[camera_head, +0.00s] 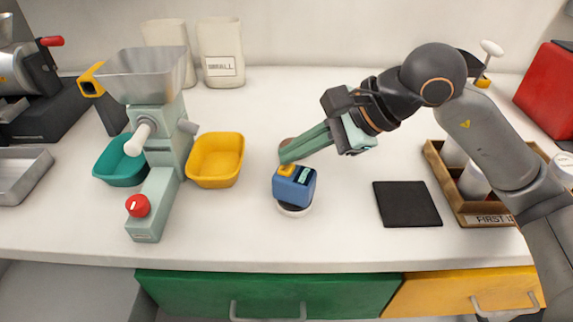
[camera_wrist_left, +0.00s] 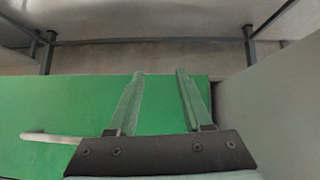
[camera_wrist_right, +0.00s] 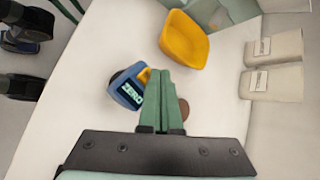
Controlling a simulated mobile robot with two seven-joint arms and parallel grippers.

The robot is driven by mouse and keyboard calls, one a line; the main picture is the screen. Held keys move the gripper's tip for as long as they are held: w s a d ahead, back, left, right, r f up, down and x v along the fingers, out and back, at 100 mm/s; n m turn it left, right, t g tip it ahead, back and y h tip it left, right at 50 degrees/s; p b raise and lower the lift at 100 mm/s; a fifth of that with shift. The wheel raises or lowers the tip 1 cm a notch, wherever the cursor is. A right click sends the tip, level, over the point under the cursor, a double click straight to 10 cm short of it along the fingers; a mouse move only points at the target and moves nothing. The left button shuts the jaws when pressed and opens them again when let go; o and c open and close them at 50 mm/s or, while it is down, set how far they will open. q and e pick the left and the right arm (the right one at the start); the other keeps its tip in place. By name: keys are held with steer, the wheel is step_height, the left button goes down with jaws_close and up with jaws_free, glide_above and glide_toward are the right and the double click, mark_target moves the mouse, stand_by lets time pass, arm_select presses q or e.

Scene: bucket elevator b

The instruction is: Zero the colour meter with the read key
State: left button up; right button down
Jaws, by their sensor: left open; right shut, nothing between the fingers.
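The colour meter (camera_head: 294,188) is a blue block with a yellow key (camera_head: 286,170) on top, standing on a white round piece (camera_head: 293,210) on the counter. In the right wrist view the meter (camera_wrist_right: 130,90) shows the word ZERO on its display (camera_wrist_right: 132,93). My right gripper (camera_head: 283,157) is shut and empty, its fingertips just behind and above the yellow key; I cannot tell whether they touch it. The fingertips (camera_wrist_right: 161,76) partly cover the key in the right wrist view. My left gripper (camera_wrist_left: 160,74) is open and empty, in front of a green drawer (camera_wrist_left: 75,105).
A brown disc (camera_wrist_right: 184,110) lies beside the right fingers. A yellow tub (camera_head: 216,158) and a grey-green machine (camera_head: 160,165) stand to the left. A black mat (camera_head: 407,204) and a wooden tray (camera_head: 455,185) are to the right. Counter between meter and mat is clear.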

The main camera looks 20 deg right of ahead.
mark_target(295, 172)
steer(key=shift+f+b, duration=0.45)
stand_by(0.4)
stand_by(0.3)
steer(key=shift+r+p, duration=0.5)
steer(key=shift+r, duration=0.35)
step_height(295, 172, up, 5)
steer(key=p, duration=0.3)
stand_by(0.8)
